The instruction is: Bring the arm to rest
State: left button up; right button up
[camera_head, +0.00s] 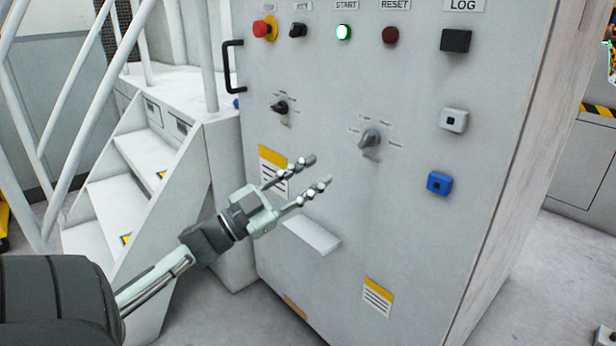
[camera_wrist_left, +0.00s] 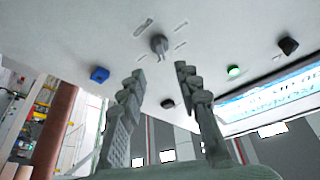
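My left gripper (camera_head: 318,172) is in front of the light grey control cabinet (camera_head: 400,235), over its lower middle, with its arm coming in from the lower left. Its two fingers are apart with nothing between them. The left wrist view also shows the open fingers (camera_wrist_left: 160,85), with the cabinet face beyond them. A rotary switch (camera_head: 370,139) sits up and right of the fingertips and also shows in the left wrist view (camera_wrist_left: 159,44). The gap between fingertips and panel cannot be told. My right gripper is not in view.
The cabinet carries a red emergency button (camera_head: 264,28), a lit green START button (camera_head: 343,32), a dark red RESET button (camera_head: 390,35), a second rotary switch (camera_head: 281,107) and a blue button (camera_head: 439,183). A small ledge (camera_head: 312,235) juts out below the gripper. White stairs (camera_head: 135,165) stand left.

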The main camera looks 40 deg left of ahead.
pick_arm(q)
jog(key=shift+s+a+f, duration=0.1)
jog(key=shift+s, duration=0.2)
dwell(0.4)
jog(key=w+a+f+n+g+y, duration=0.1)
jog(key=a+f+n+y, duration=0.2)
jog(key=f, duration=0.4)
jog(key=w+a+f+n+g+y, duration=0.1)
jog(key=f+n+g+y, duration=0.15)
jog(key=f+y, duration=0.35)
jog(key=s+d+f+n+g, duration=0.2)
jog(key=f+g, duration=0.1)
jog(key=f, duration=0.7)
jog(key=s+d+f+n+g, duration=0.1)
jog(key=s+d+f+g, duration=0.15)
jog(key=f, duration=0.65)
jog(key=s+d+f+g+h, duration=0.1)
jog(key=s+d+f+g, duration=0.8)
jog(key=s+d+f, duration=0.5)
jog(key=shift+s+f+h, duration=0.25)
jog(key=shift+f+h, duration=0.15)
jog(key=shift+f, duration=0.4)
jog(key=shift+m, duration=0.25)
